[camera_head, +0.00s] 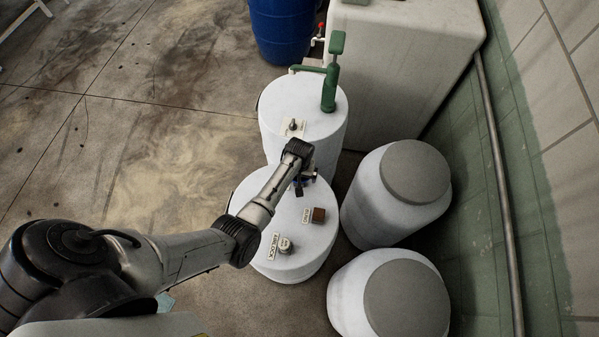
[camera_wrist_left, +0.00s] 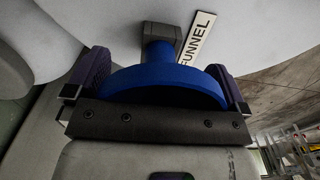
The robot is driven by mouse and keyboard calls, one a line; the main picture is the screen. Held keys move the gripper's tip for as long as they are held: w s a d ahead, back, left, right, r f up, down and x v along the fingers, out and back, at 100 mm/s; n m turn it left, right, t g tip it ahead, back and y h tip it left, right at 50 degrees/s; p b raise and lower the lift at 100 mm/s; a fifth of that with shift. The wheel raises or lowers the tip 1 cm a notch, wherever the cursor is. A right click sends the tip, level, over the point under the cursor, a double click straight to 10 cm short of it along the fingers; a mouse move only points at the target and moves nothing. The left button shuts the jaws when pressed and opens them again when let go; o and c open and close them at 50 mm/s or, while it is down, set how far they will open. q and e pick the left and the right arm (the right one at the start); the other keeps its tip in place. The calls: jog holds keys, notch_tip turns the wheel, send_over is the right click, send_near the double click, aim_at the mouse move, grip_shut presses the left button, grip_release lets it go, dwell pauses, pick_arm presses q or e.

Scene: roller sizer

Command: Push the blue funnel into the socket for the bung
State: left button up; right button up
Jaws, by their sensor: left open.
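In the left wrist view the blue funnel (camera_wrist_left: 165,82) has its wide rim between my left gripper's fingers (camera_wrist_left: 160,88). Its neck meets a dark grey holder (camera_wrist_left: 160,31) beside a label reading FUNNEL (camera_wrist_left: 196,37). The fingers are open at either side of the rim; I cannot tell whether they touch it. In the head view my left gripper (camera_head: 306,180) is over the far part of the near white drum (camera_head: 262,190) and mostly hides the funnel. A square brown socket (camera_head: 318,215) stands on the lid beside a small label (camera_head: 306,215), apparently reading BUNG.
A round cap (camera_head: 285,245) sits beside another label (camera_head: 272,247) on the same lid. Behind stands a white drum with a green pump (camera_head: 330,85). Two grey-lidded containers (camera_head: 415,172) (camera_head: 405,300) stand to the right, near the wall. Open floor lies left.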

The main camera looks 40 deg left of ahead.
pick_arm(q)
jog(key=shift+c, duration=0.3)
jog(key=c, duration=0.5)
jog(key=shift+r, duration=0.8)
notch_tip(320, 180, up, 3)
jog(key=shift+f, duration=0.2)
jog(key=d+r, duration=0.2)
jog(key=d, duration=0.2)
jog(key=d+r, duration=0.2)
jog(key=d, duration=0.1)
jog(key=d+r, duration=0.3)
jog(key=d, duration=0.1)
jog(key=shift+w+d, duration=0.1)
jog(key=shift+d, duration=0.2)
